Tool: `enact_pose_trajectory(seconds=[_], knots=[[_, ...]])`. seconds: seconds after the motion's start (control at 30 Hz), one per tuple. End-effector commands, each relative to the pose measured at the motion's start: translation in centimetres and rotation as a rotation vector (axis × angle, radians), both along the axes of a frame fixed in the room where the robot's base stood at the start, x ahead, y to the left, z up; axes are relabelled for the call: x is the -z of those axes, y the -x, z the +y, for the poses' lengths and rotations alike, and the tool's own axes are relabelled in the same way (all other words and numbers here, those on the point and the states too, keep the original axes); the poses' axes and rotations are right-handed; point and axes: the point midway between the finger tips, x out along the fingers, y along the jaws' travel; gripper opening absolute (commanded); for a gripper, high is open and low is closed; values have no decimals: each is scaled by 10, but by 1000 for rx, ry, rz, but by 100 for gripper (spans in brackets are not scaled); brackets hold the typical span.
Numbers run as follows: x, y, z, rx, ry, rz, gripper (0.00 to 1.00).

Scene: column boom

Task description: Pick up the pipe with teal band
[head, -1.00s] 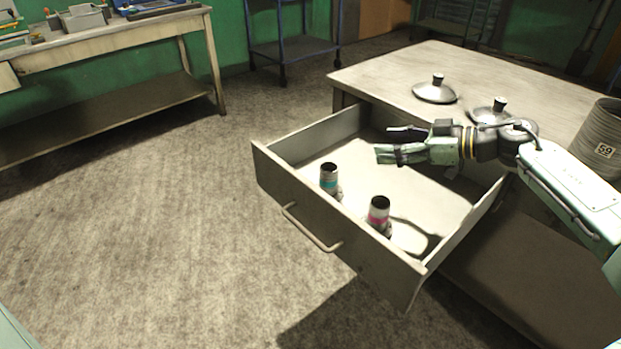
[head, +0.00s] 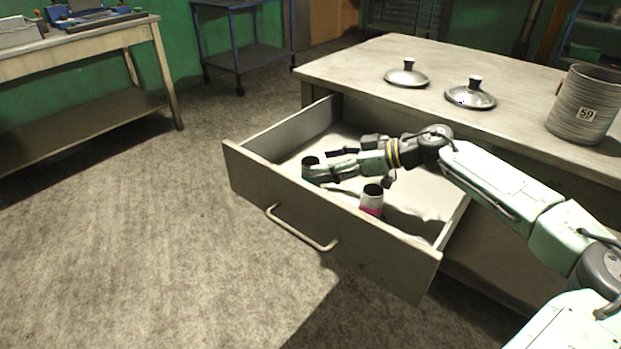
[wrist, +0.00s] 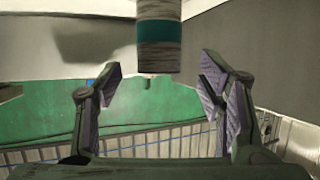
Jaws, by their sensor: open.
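The pipe with teal band (head: 311,168) stands in the open drawer (head: 330,232), near its front left; a finger partly hides it in the head view. In the wrist view the pipe (wrist: 159,38) is at the top centre, its grey end and teal band showing between the lines of the two fingers. My gripper (head: 338,163) is inside the drawer space beside the pipe, fingers pointing left towards it. In the wrist view my gripper (wrist: 162,82) is open, with a clear gap between its pads. I cannot tell whether a finger touches the pipe.
A pipe with a pink band (head: 371,201) stands close by in the drawer, just below my gripper in the head view. Two metal lids (head: 406,76) (head: 470,95) and a ribbed bucket (head: 583,105) are on the tabletop. Drawer walls surround the pipes.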

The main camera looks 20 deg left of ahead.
Motion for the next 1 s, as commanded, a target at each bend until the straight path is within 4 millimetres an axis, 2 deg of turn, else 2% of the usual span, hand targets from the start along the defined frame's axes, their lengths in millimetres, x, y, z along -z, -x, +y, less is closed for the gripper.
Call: enact_pose_trajectory(seconds=[0.33,0.6,1.0], knots=[[17,0,41,-2,0,1,62],[20,-1,46,2,0,-1,62],[20,-1,46,2,0,-1,36]])
